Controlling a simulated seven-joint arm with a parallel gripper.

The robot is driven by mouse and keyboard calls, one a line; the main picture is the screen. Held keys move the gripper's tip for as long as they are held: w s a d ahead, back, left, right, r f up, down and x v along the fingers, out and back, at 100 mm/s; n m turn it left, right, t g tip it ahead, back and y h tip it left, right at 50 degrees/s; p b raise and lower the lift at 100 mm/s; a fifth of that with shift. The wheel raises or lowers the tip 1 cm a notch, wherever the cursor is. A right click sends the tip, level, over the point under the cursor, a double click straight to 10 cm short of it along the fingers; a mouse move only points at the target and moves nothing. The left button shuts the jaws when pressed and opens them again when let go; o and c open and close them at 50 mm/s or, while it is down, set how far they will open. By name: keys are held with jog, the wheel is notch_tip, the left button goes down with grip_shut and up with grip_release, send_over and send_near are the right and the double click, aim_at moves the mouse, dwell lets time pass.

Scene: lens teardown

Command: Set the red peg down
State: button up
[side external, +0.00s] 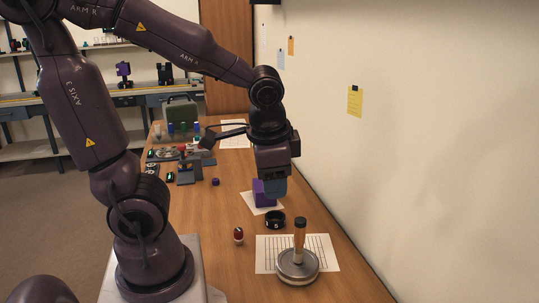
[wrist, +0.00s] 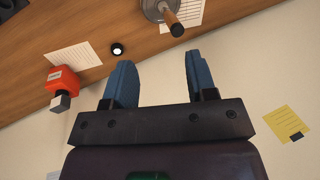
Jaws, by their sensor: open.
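My gripper (side external: 275,187) hangs over the far side of the table, its blue fingers pointing down. In the wrist view my gripper (wrist: 155,78) has its two fingers well apart, with nothing between them. I cannot tell for sure which thing is the red peg. A small red upright piece (side external: 182,149) shows at a grey-blue stand (side external: 186,176) farther back. A small red and dark rounded piece (side external: 238,233) stands on the nearer table. A red block with a grey end (wrist: 62,82) shows left of the fingers in the wrist view, apart from them.
Nearer are a black ring (side external: 275,220) and a wooden-handled tool on a round metal base (side external: 298,268), on a gridded sheet (side external: 328,250). The wall borders the table on the right. Some bare wood (side external: 225,205) lies left of the block.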

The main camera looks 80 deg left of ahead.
jog(key=s+d+r+n+t+h, duration=0.1)
jog(key=s+d+r+t+h, duration=0.1)
jog(key=d+r+t, duration=0.2)
notch_tip(320, 180, up, 2)
jog(key=shift+d+r+n+h, duration=0.25)
jog(key=shift+d+n+h, duration=0.05)
jog(key=shift+d, duration=0.35)
dwell(0.5)
